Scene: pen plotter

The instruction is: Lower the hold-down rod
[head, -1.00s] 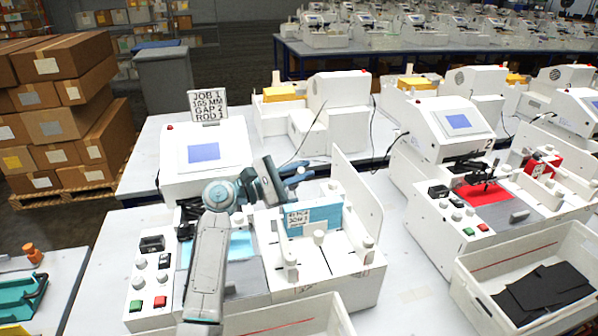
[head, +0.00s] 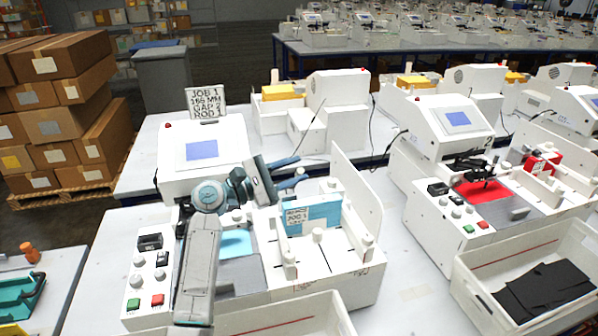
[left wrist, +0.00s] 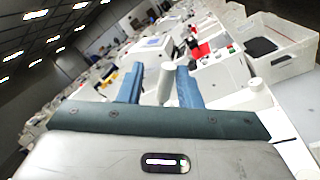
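The white plotter (head: 203,150) of job 1 stands at left, with a blue screen, a grey bed (head: 240,275) and a cyan sheet (head: 236,242). My left arm covers much of its middle, and I cannot make out the hold-down rod with certainty. My left gripper (head: 303,170) is above the plotter's right side, fingers pointing right, open and with nothing seen gripped. In the left wrist view the two blue fingers (left wrist: 160,88) stand apart. A white post (left wrist: 167,82) shows between them; I cannot tell whether they touch it. My right gripper is not in view.
A tall white panel (head: 357,200), several white posts and a blue stack with a label (head: 297,222) stand right of the bed. Buttons and knobs line the control strip (head: 145,270). A second plotter (head: 450,125) and a white bin (head: 480,300) are farther right.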

